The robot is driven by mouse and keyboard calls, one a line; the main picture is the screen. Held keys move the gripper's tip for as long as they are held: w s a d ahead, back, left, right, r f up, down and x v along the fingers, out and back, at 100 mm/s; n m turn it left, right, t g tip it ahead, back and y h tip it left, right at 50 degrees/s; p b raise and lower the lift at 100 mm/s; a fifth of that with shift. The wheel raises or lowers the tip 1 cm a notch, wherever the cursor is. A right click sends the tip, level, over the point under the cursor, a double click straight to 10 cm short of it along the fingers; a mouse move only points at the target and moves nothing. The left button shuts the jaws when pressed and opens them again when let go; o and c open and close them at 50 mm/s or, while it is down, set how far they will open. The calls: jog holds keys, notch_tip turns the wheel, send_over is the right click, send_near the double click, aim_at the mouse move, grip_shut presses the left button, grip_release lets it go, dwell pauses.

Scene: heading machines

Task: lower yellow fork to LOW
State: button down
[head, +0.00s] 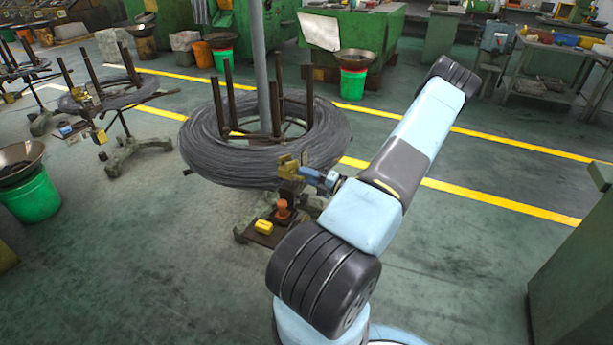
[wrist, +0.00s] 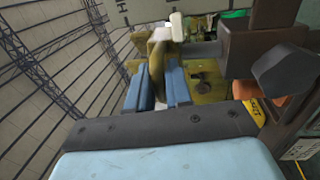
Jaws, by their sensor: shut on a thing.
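The yellow fork (head: 288,163) is a small dull-yellow piece at the front edge of the wire coil, above a stand base. My gripper (head: 316,176) reaches it from the right, with blue fingers. In the wrist view, my gripper (wrist: 159,84) has its two blue fingers on either side of a worn yellow upright part of the fork (wrist: 159,44) and is shut on it. The fork's lower part is partly hidden by the fingers. A LOW mark cannot be made out.
The grey wire coil (head: 210,150) lies around dark posts just behind the fork. Below, an orange knob (head: 282,210) and a yellow block (head: 263,226) sit on the stand base. A green bucket (head: 30,195) stands left.

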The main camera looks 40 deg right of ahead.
aim_at(306, 195)
notch_tip(306, 195, down, 5)
jog(key=shift+r, duration=0.1)
jog(key=shift+s+f, duration=0.1)
jog(key=shift+f, duration=0.3)
jog(key=c, duration=1.3)
grip_release()
jog(key=shift+f, duration=0.1)
jog(key=shift+o, duration=0.5)
jog(key=v, duration=1.3)
jog(key=shift+s+d, duration=0.2)
jog(key=shift+s, duration=0.1)
